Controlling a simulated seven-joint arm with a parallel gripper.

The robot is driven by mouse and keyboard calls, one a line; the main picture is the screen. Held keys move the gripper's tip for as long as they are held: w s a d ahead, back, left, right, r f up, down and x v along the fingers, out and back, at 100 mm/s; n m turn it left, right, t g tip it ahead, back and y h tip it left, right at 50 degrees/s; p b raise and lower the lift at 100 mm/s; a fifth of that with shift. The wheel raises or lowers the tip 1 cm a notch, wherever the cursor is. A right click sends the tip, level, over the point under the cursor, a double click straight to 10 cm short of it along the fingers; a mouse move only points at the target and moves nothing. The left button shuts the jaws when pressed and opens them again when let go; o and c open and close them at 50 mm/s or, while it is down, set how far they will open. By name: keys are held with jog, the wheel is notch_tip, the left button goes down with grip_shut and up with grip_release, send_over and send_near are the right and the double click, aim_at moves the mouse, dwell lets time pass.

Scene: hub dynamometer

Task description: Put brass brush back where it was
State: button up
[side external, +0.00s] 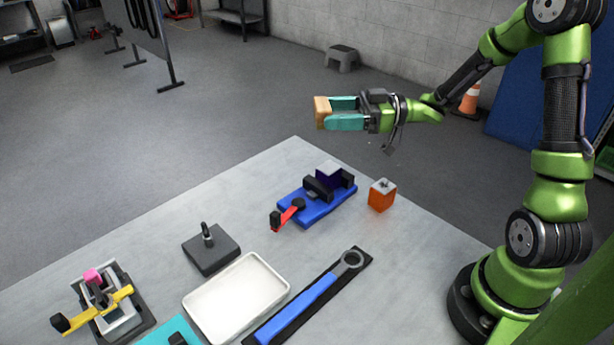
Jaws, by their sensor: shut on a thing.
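A tan, brown-edged block (321,113), which I take to be the brass brush, is between the teal fingers of my gripper (335,113). My gripper is shut on it and points to the left, holding it in the air well above the table's far corner. The fingers cover part of the block, and no bristles can be made out. No place marked for the brush can be told for sure.
The grey table (160,221) bears a blue fixture (317,202) with a red lever, an orange cube (382,196), a dark block with a post (212,254), a white tray (237,297), a blue wrench (304,305) on a black mat and a yellow-handled fixture (103,302).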

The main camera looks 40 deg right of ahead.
notch_tip(320, 180, up, 10)
jog(key=w+m+t+h, duration=0.1)
jog(key=m+t+h, duration=0.4)
jog(key=h, duration=0.3)
jog(key=shift+a+m+t+h, duration=0.35)
jog(key=shift+m+t+h, duration=0.05)
jog(key=shift+m, duration=0.5)
jog(key=shift+w+r, duration=0.1)
